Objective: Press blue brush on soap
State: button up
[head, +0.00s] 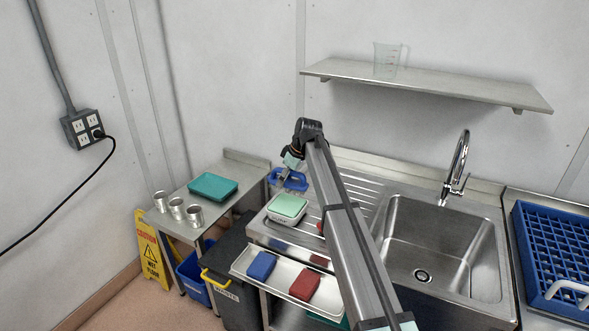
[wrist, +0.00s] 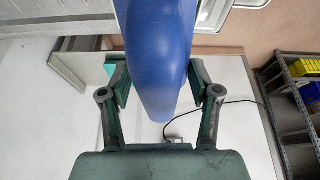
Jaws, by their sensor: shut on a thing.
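My gripper (head: 291,165) is shut on the blue brush (head: 290,181) above the left end of the sink counter. In the wrist view the brush (wrist: 158,45) fills the top centre, between the two fingers. The soap (head: 288,205) looks like a pale green block with a white lower part, on the counter just below the brush in the head view. A gap seems to show between brush and soap, but the exact height is unclear. The brush's underside is hidden.
A white tray (head: 325,304) in front holds a blue pad (head: 262,265) and a dark red pad (head: 305,285). My arm covers part of the drainboard and a red object (head: 320,227). The sink (head: 440,240) lies right. A side table (head: 228,207) holds a teal tray (head: 213,186) and metal cups.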

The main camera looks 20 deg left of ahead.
aim_at(286, 190)
jog(key=shift+w+f, duration=0.1)
jog(key=shift+w, duration=0.05)
jog(key=shift+f, duration=0.45)
jog(key=shift+f+b, duration=0.9)
jog(key=shift+f, duration=1.5)
jog(key=shift+f+b, duration=0.35)
jog(key=shift+f, duration=0.2)
jog(key=shift+r, duration=0.15)
jog(key=shift+r+p, duration=1.1)
jog(key=shift+r, duration=2.3)
